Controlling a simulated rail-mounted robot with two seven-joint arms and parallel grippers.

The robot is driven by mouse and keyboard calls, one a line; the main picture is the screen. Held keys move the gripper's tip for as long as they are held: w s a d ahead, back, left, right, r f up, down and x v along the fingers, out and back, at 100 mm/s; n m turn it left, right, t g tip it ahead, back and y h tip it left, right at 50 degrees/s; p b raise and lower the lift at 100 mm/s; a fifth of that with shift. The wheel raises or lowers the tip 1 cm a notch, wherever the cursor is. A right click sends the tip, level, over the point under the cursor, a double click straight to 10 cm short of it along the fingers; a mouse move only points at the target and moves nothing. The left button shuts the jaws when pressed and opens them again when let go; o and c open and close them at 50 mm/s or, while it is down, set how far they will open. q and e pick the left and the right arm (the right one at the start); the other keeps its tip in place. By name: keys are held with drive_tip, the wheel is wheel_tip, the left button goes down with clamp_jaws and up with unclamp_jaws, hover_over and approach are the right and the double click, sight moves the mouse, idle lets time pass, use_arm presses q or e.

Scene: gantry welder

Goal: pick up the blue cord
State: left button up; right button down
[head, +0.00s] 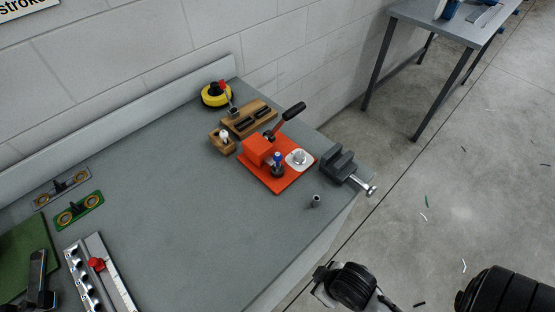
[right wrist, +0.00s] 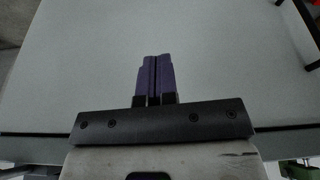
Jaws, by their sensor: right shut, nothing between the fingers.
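I cannot make out a blue cord in either view. A small blue upright part (head: 277,158) stands on the orange fixture (head: 262,177) on the grey bench, but it does not look like a cord. My right gripper (right wrist: 155,62) has two purple fingers pressed together in the right wrist view, with nothing between them. A plain grey surface lies beyond the fingers. In the head view, black parts of my right arm (head: 352,286) show at the bottom, beside the bench's edge; its fingertips cannot be made out there. My left gripper is not seen.
The grey bench (head: 190,215) is clear in its middle. A vise (head: 342,165) sits at its right corner, wooden blocks (head: 250,118) and a yellow tape reel (head: 215,95) behind. A green board (head: 78,210) lies left. A second table (head: 460,22) holds blue items; scraps lie on the floor.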

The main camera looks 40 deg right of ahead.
drive_tip(key=c, duration=1.8)
unclamp_jaws()
drive_tip(key=shift+d, duration=0.15)
drive_tip(key=shift+o, duration=0.7)
drive_tip(key=o, duration=0.5)
drive_tip(key=shift+o, duration=0.2)
